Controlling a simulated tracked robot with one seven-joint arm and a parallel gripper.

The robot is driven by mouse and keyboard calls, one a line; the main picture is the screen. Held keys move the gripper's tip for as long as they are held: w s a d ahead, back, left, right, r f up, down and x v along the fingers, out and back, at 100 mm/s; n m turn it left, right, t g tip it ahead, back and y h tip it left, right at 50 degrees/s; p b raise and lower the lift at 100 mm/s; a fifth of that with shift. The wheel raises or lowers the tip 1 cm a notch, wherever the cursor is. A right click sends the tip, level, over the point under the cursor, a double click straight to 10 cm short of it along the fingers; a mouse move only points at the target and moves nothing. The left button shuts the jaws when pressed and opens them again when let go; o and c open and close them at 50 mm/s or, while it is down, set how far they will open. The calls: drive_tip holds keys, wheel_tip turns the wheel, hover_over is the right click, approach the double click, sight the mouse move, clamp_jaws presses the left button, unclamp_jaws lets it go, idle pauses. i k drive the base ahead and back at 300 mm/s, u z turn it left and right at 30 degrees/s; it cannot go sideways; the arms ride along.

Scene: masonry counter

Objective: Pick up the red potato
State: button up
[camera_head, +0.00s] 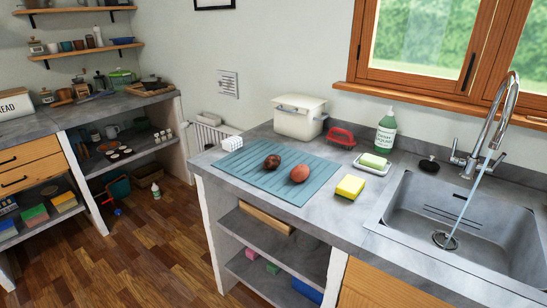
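The red potato (300,173) is a smooth, reddish-pink oval. It lies on a ribbed blue-grey mat (262,181) on the grey counter. A darker brown-red potato (272,161) lies just to its left on the same mat, with a small gap between them. Nothing covers either potato. My gripper is not in view.
A yellow sponge (350,187) and a soap dish (372,163) stand right of the mat. A cream bin (300,118), a red brush (341,137), a green bottle (386,131) and a white block (232,144) stand around it. The sink (465,225) with running tap (495,115) is at right.

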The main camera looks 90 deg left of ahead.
sight(272, 162)
drive_tip(key=u, duration=0.05)
drive_tip(key=k, duration=1.1)
drive_tip(key=z, duration=0.25)
drive_tip(key=i, duration=0.15)
drive_tip(key=u, duration=3.05)
drive_tip(key=i, duration=1.7)
drive_tip(key=z, duration=0.2)
